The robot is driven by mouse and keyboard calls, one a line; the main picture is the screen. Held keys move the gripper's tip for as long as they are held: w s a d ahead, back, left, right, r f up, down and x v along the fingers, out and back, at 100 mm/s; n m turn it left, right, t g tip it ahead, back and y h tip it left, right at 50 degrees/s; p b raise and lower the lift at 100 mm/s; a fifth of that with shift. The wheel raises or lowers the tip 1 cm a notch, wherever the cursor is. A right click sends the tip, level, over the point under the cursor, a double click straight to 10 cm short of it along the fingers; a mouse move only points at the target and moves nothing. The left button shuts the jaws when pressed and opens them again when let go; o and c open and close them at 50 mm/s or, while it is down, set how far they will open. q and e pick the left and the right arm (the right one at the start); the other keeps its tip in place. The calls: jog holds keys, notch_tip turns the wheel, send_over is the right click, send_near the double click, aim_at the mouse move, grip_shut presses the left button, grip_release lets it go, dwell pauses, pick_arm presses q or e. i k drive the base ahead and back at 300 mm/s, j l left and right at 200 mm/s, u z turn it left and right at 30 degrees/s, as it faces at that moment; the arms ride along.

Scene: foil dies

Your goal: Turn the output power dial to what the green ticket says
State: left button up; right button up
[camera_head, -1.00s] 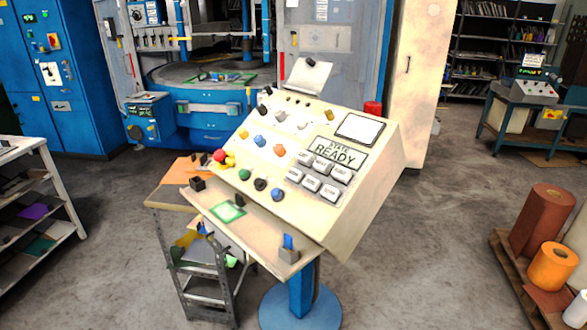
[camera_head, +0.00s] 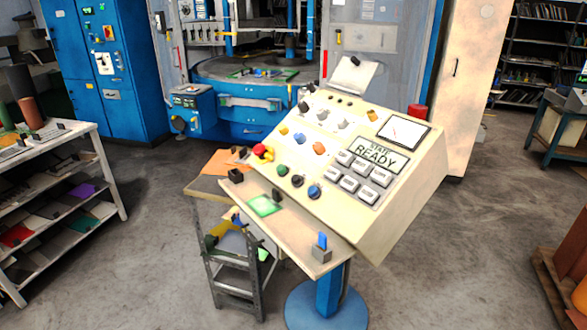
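A beige sloped control console (camera_head: 345,170) stands on a blue pedestal in the middle of the head view. Its face carries several small coloured knobs, among them an orange dial (camera_head: 319,148), a blue dial (camera_head: 299,138) and a lower blue dial (camera_head: 314,191). I cannot read the dial labels or tell which is output power. A green-bordered ticket (camera_head: 264,205) lies flat on the console's front ledge; its writing is too small to read. Neither of my grippers is in view.
A red mushroom button (camera_head: 261,150) sits at the console's left edge. A grey step stool (camera_head: 236,265) stands under the ledge. A shelf rack (camera_head: 60,170) is at left, a large blue press (camera_head: 250,90) behind. Floor in front is clear.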

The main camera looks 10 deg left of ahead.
aim_at(317, 147)
jog(key=i+j+z, duration=0.4)
jog(key=i+j, duration=0.15)
jog(key=i+j+z, duration=0.4)
jog(key=i+j, duration=0.2)
jog(key=j, duration=0.2)
